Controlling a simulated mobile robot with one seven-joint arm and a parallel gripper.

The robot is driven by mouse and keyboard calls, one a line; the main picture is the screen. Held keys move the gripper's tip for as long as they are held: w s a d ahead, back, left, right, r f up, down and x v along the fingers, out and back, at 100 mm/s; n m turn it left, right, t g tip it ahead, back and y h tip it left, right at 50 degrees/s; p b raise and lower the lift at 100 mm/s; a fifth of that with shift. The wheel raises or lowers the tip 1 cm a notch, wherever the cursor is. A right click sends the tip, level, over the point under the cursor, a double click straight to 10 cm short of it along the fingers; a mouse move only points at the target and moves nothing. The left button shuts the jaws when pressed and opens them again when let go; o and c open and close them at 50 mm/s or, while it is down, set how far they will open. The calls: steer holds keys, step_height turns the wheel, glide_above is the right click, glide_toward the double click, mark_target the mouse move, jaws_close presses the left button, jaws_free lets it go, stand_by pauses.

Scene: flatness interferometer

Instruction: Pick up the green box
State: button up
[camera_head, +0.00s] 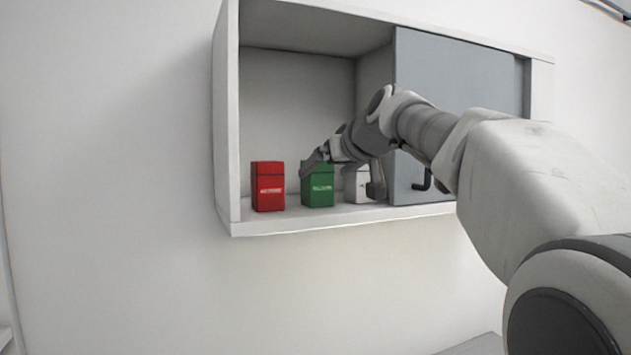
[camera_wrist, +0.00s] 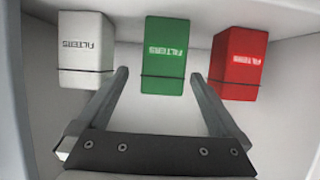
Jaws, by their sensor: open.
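The green box (camera_head: 318,187) stands upright on the cabinet's shelf, between the red box (camera_head: 268,187) and the white box (camera_head: 357,184). In the wrist view the green box (camera_wrist: 165,55) appears upside down, centred ahead of my gripper (camera_wrist: 160,82). My gripper's two fingers are spread, with the green box between their lines and nothing held. In the head view my gripper (camera_head: 314,163) is at the top of the green box and covers a little of it. I cannot tell whether a finger touches the box.
The wall cabinet (camera_head: 300,226) has an open left side and a grey sliding door (camera_head: 470,80) with a dark handle (camera_head: 424,184) on the right. The red box (camera_wrist: 238,64) and white box (camera_wrist: 86,50) flank the green box closely. Free room lies above the boxes.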

mark_target(323, 172)
steer(key=p+x, duration=0.1)
steer(key=x, duration=0.4)
steer(key=shift+s+a+f+p, duration=0.15)
steer(key=shift+f+p, duration=0.05)
steer(key=shift+p, duration=0.1)
steer(key=c, duration=1.5)
steer(key=shift+r, duration=0.15)
step_height(323, 172, up, 9)
steer(key=shift+p, duration=1.15)
steer(key=shift+s+r, duration=0.1)
steer(key=shift+r, duration=0.25)
